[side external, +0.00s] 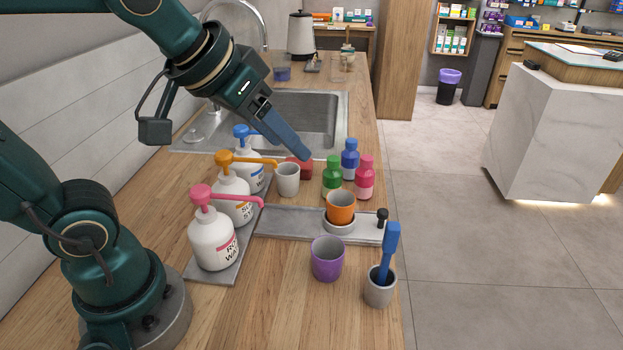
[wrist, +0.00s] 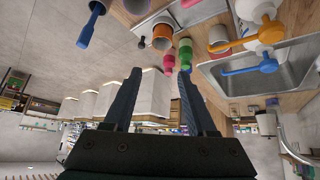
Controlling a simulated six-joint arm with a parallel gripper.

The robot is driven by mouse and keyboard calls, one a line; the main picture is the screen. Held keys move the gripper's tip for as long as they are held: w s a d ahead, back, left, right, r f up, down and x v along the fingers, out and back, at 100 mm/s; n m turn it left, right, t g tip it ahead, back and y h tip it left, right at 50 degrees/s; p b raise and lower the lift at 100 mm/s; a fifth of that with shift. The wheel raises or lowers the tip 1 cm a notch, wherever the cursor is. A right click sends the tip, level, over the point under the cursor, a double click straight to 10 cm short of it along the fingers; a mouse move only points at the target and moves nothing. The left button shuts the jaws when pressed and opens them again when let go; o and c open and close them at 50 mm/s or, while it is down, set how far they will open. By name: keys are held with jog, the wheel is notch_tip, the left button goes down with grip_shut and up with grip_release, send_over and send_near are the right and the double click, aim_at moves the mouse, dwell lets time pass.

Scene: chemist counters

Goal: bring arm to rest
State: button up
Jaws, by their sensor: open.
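My gripper (side external: 303,153) is raised above the counter near the sink, its blue fingers slanting down to the right. In the wrist view the two fingers of my gripper (wrist: 159,76) stand apart with nothing between them. My gripper is above and behind the small bottles: green (side external: 333,178), blue (side external: 349,160) and pink (side external: 365,180). A red object (side external: 301,168) below the fingertips is partly hidden by a whitish cup (side external: 288,180).
Three pump bottles, pink (side external: 212,240), orange (side external: 232,195) and blue (side external: 248,170), stand left. An orange cup (side external: 341,208) sits on the grey station (side external: 285,224). A purple cup (side external: 327,259) and a grey cup (side external: 380,288) holding a blue tool (side external: 388,252) stand in front.

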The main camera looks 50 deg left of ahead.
jog(key=s+f+g, duration=0.1)
jog(key=s+f, duration=0.4)
jog(key=s, duration=0.3)
jog(key=shift+f+m+g, duration=0.2)
jog(key=shift+m+g, duration=0.1)
jog(key=shift+m, duration=0.1)
